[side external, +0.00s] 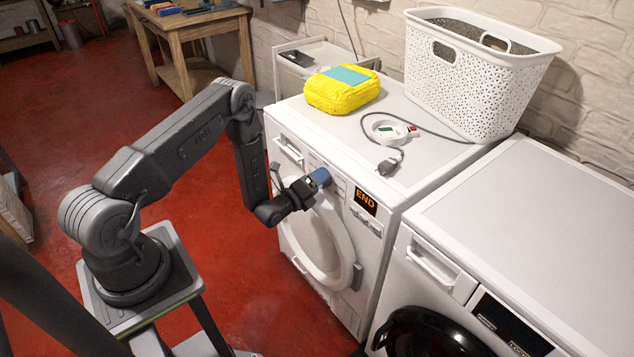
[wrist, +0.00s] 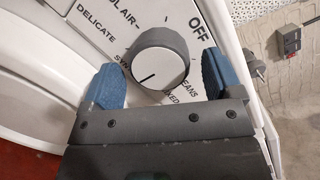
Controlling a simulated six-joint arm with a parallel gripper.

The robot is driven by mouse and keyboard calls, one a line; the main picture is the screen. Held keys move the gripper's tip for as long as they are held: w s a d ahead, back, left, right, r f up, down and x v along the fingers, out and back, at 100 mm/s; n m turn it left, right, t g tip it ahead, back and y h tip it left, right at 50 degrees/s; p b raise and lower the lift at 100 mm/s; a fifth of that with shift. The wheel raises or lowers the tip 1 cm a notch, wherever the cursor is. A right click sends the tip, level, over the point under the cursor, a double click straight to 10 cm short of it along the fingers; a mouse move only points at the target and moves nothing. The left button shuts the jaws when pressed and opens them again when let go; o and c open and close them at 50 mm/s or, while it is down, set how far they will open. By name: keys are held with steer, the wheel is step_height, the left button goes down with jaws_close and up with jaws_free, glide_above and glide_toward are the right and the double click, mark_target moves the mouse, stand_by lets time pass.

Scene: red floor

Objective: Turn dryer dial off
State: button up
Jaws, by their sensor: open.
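The dryer (side external: 372,140) is the white machine in the middle of the side view, and its display (side external: 365,201) reads END. Its dial (wrist: 162,58), a grey-rimmed knob with a white face, shows in the wrist view. The dial's dark line points lower left, near a partly covered "SYN" label. The OFF label (wrist: 201,25) is to the dial's upper right. My gripper (wrist: 160,70) is open, with one blue finger on each side of the dial; I cannot tell whether either touches. In the side view my gripper (side external: 318,179) hides the dial.
A yellow pack (side external: 342,90), a white basket (side external: 460,80) and a cable with a white round part (side external: 388,130) are on the dryer's top. A second white machine (side external: 530,230) stands to the right. The round door (side external: 318,245) is below my gripper.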

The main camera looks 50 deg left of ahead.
steer(key=shift+w, duration=0.2)
steer(key=shift+c, duration=0.2)
steer(key=c, duration=0.9)
steer(key=shift+n, duration=0.3)
